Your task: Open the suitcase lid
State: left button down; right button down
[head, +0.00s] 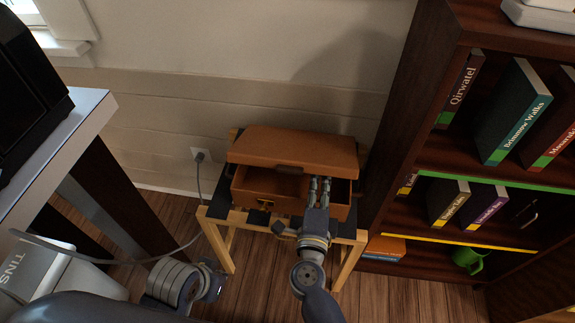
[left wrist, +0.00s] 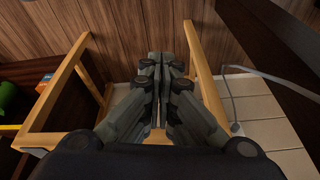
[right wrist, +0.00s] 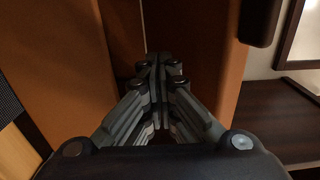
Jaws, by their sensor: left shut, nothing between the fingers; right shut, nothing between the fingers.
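A brown suitcase (head: 268,188) rests on a wooden rack. Its lid (head: 296,148) is raised partway, with a dark gap at the front. My right gripper (head: 319,184) is shut and empty, its fingers reaching into this gap at the right half. In the right wrist view the fingertips (right wrist: 160,62) sit between the suitcase base (right wrist: 55,60) on the left and the lid (right wrist: 222,60) on the right. Whether they touch the lid I cannot tell. My left gripper (left wrist: 165,62) is shut and empty, pointing down near the rack's wooden frame.
The rack (head: 345,262) has light wooden legs and dark straps. A dark bookcase (head: 395,130) stands close on the right. A desk (head: 60,150) stands on the left. A cable (head: 200,180) runs from the wall outlet down past the rack's left side.

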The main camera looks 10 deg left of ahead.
dwell(0.4)
pick_arm(q)
notch_tip(320, 180, down, 10)
jog(key=p, duration=0.3)
jog(key=shift+d+g, duration=0.15)
jog(key=shift+g, duration=0.15)
dwell(0.3)
